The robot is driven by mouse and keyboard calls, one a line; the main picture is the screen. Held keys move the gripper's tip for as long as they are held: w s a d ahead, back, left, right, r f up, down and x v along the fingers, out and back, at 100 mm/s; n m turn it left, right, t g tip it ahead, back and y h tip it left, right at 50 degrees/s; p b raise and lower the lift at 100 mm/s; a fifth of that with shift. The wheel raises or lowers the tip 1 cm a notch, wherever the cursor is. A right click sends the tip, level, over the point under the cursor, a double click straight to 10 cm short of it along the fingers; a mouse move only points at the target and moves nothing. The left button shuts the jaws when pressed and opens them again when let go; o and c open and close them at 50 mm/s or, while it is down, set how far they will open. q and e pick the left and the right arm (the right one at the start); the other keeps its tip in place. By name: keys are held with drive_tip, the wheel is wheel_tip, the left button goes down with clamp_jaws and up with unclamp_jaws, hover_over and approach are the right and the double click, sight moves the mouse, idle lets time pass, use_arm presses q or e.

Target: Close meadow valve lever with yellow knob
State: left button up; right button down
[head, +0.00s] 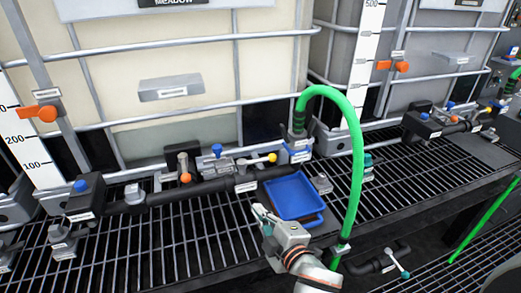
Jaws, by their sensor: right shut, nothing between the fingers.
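The meadow tote (170,50), labelled at the top, stands behind the grating. In front of it a dark pipe manifold (210,188) carries a valve with a lever that ends in a yellow knob (272,158). The lever points to the right, roughly along the pipe. My right gripper (259,212) is shut and empty. In the picture it is below the yellow knob, at the left edge of the blue tray, apart from the lever. My left gripper is out of view.
A blue tray (296,190) sits on the grating right of my gripper. A green hose (357,160) arches down beside it. Orange (186,177) and blue (217,148) knobs sit left of the yellow one.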

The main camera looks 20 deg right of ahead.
drive_tip(key=w+a+r+n+t+y, duration=0.1)
drive_tip(key=w+a+r+n+y, duration=0.1)
drive_tip(key=a+r+n+y, duration=1.35)
drive_tip(key=s+a+r+n+g+y, duration=0.1)
drive_tip(key=s+a+r+n+g, duration=0.3)
drive_tip(key=a+n+g, duration=0.55)
drive_tip(key=s+a+r+n+g+y, duration=0.1)
drive_tip(key=s+a+r+n+g, duration=0.4)
drive_tip(key=n, duration=0.8)
drive_tip(key=n+t+h, duration=0.2)
drive_tip(key=n+h, duration=1.7)
drive_tip(key=h, duration=0.1)
hover_over(257, 161)
drive_tip(key=w+d, duration=0.2)
drive_tip(key=w, duration=0.1)
wheel_tip(257, 161, down, 5)
drive_tip(key=shift+s+a+f+p, duration=0.1)
drive_tip(key=shift+s+f+p, duration=0.1)
drive_tip(key=shift+f, duration=1.45)
drive_tip(key=shift+s+a+f+p, duration=0.15)
drive_tip(key=shift+f+p, duration=0.1)
drive_tip(key=shift+f, duration=1.35)
drive_tip(key=shift+s+d+f+p, duration=0.1)
drive_tip(key=shift+s+f+p, duration=0.1)
drive_tip(key=shift+f, duration=1.45)
